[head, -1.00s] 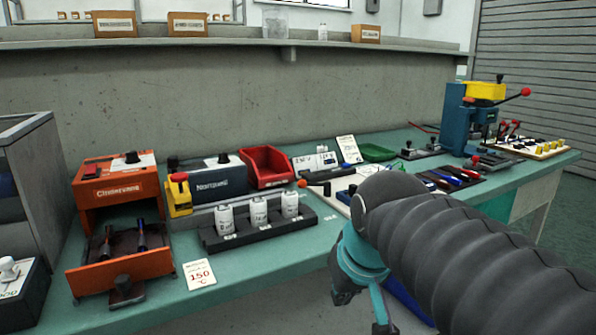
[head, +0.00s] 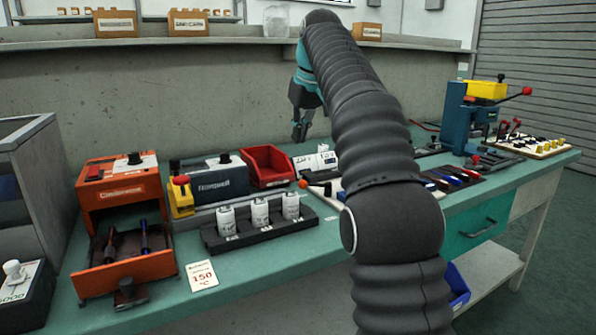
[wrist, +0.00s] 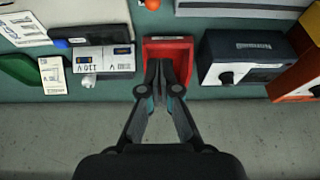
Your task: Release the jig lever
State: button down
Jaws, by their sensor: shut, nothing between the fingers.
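A lever with an orange ball knob (head: 303,184) lies in front of the red bin, its arm running right towards a pale plate mostly hidden behind my arm; I take it for the jig lever. The knob also shows at the top edge of the wrist view (wrist: 152,4), beside the pale plate (wrist: 95,10). My gripper (head: 299,134) is raised near the back wall, behind and above the lever, apart from it. In the wrist view my gripper (wrist: 159,66) is shut and empty, with its fingertips over the red bin. The lever's pivot is hidden.
The red bin (head: 268,166) stands below my gripper, with a dark blue unit (head: 218,180) to its left. A meter box (wrist: 104,58) stands beside it in the wrist view. A black rack (head: 262,232) holds white bottles in front. A blue press (head: 457,120) stands at right.

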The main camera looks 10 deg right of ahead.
jog(key=shift+w+f+n, duration=0.15)
jog(key=shift+w, duration=0.45)
jog(key=shift+w+f+n, duration=0.1)
jog(key=shift+w+n, duration=0.05)
jog(key=shift+w, duration=0.45)
jog(key=shift+f, duration=0.1)
jog(key=x, duration=1)
jog(key=shift+s+a, duration=0.1)
jog(key=shift+s+d+f+b, duration=0.15)
jog(key=shift+s+d, duration=0.1)
jog(key=shift+s, duration=0.35)
jog(key=shift+s+d+f+b, duration=0.1)
jog(key=shift+s+d, duration=0.15)
jog(key=shift+s, duration=0.35)
jog(key=shift+s+d+f+b, duration=0.15)
jog(key=shift+s+d, duration=0.1)
jog(key=shift+s, duration=0.35)
jog(key=shift+r, duration=0.1)
jog(key=shift+d, duration=0.15)
